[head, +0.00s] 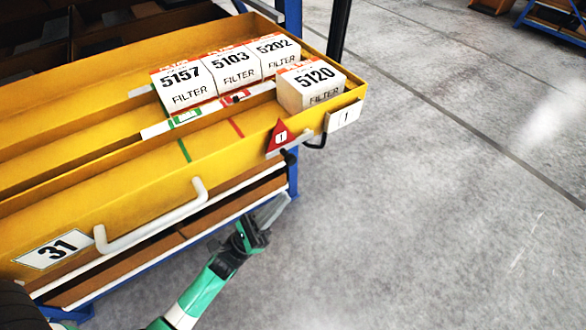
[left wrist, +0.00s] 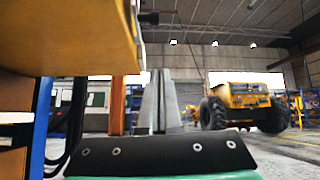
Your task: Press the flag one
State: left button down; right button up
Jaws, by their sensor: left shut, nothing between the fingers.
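The flag (head: 281,137) is a red triangle marked 1. It stands upright at the front edge of the yellow drawer (head: 120,205), near its right end. My left gripper (head: 274,207) is shut and empty. In the head view it is below the flag and apart from it, just outside the drawer's front. Its closed fingers (left wrist: 160,100) point forward in the left wrist view, with the drawer's yellow underside (left wrist: 70,45) above and to the left. The flag's face cannot be made out in the left wrist view. My right gripper is not in view.
White filter boxes marked 5157 (head: 187,86), 5103 (head: 233,70), 5202 (head: 275,54) and 5120 (head: 310,87) stand in the drawer. A white handle (head: 155,226) projects from its front. Grey floor (head: 430,200) is clear to the right. A yellow vehicle (left wrist: 240,98) stands far off.

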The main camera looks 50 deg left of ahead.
pick_arm(q)
jog(key=w+r+p, duration=0.1)
jog(key=w+r, duration=0.3)
jog(key=r, duration=0.5)
jog(key=shift+p, duration=0.3)
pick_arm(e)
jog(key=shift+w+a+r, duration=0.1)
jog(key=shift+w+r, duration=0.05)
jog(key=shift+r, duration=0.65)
